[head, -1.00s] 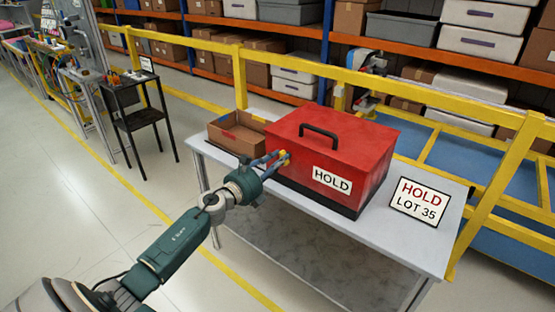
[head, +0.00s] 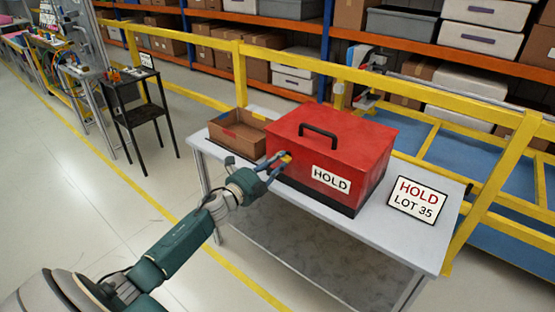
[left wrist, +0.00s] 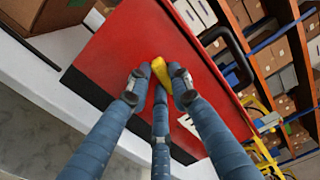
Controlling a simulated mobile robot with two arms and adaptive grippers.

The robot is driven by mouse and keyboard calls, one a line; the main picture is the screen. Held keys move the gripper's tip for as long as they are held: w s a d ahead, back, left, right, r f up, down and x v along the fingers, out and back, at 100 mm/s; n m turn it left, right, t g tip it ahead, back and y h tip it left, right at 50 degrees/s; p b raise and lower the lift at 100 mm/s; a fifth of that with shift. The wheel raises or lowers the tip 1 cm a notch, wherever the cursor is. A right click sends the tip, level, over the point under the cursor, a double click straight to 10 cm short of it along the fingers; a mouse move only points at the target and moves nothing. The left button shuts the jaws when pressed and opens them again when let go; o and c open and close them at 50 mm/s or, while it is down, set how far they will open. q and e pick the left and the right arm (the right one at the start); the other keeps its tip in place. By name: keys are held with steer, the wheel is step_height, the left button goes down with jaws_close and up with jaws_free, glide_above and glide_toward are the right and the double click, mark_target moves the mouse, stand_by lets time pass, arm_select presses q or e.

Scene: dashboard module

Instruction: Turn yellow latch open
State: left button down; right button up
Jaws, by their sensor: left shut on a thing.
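A red box (head: 350,155) with a black handle and a HOLD label stands on the grey table. A yellow latch (head: 284,158) is on its front face, near the left end. My left gripper (head: 276,165) is at that face with its fingers shut on the latch. In the left wrist view the gripper's three blue fingers (left wrist: 160,88) close around the yellow latch (left wrist: 161,70). More yellow shows beyond the right finger. The fingers partly hide the latch, so its exact angle is hard to tell. My right gripper is not in view.
An open brown carton (head: 240,135) stands left of the red box. A HOLD LOT 35 sign (head: 417,199) lies on the table (head: 345,232) to the right. A yellow railing (head: 430,88) runs behind the table. The floor at left is clear up to a black stand (head: 140,108).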

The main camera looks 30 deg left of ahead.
arm_select(q)
steer(key=shift+n, duration=1.1)
steer(key=shift+f, duration=0.1)
steer(key=c, duration=1.5)
jaws_free()
steer(key=shift+c, duration=0.2)
steer(key=s+a, duration=0.1)
steer(key=s, duration=1.1)
